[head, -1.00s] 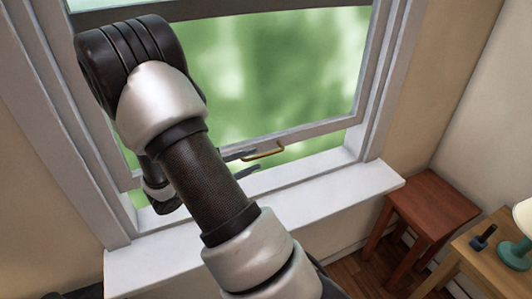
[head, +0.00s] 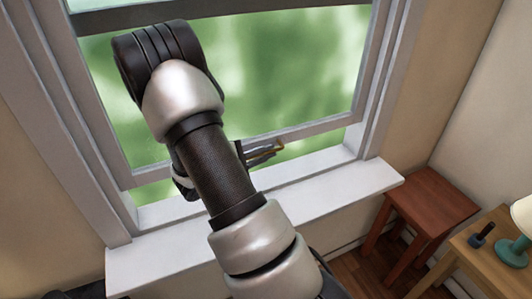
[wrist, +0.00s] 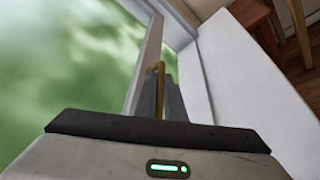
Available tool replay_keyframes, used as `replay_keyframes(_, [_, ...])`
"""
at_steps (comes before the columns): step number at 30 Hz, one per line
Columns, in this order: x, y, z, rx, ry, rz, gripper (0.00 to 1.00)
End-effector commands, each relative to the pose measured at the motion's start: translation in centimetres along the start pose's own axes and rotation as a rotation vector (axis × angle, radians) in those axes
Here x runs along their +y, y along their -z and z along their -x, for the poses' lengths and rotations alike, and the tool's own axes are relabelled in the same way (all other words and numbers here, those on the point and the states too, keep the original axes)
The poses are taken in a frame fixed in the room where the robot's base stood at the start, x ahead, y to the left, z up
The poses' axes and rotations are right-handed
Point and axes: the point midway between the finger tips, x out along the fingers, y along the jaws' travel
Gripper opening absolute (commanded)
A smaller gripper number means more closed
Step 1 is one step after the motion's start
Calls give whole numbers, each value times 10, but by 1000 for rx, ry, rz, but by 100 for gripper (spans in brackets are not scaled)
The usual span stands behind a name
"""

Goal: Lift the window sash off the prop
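The window sash (head: 310,131) is raised a little, with a gap between its bottom rail and the white sill (head: 320,185). A brass handle (head: 280,146) sits on the bottom rail; it also shows in the wrist view (wrist: 160,68). My gripper (head: 263,153) is at the handle, its dark fingers alongside the brass bar. It also shows in the wrist view (wrist: 165,98). The fingers look close to the handle, but I cannot tell whether they are shut on it. I cannot see the prop; my arm hides part of the sill.
A reddish wooden stool (head: 432,195) stands right of the window. Beside it is a wooden table (head: 482,262) with a teal lamp (head: 514,250) and a small dark object (head: 482,236). The right part of the sill is clear.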

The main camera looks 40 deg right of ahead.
Motion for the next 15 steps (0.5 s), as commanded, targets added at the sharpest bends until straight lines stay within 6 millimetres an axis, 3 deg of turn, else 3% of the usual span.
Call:
replay_keyframes(7, [6, -4, 2, 0, -2, -2, 0])
replay_keyframes(15, [62, -37, 16, 0, -5, -9, 0])
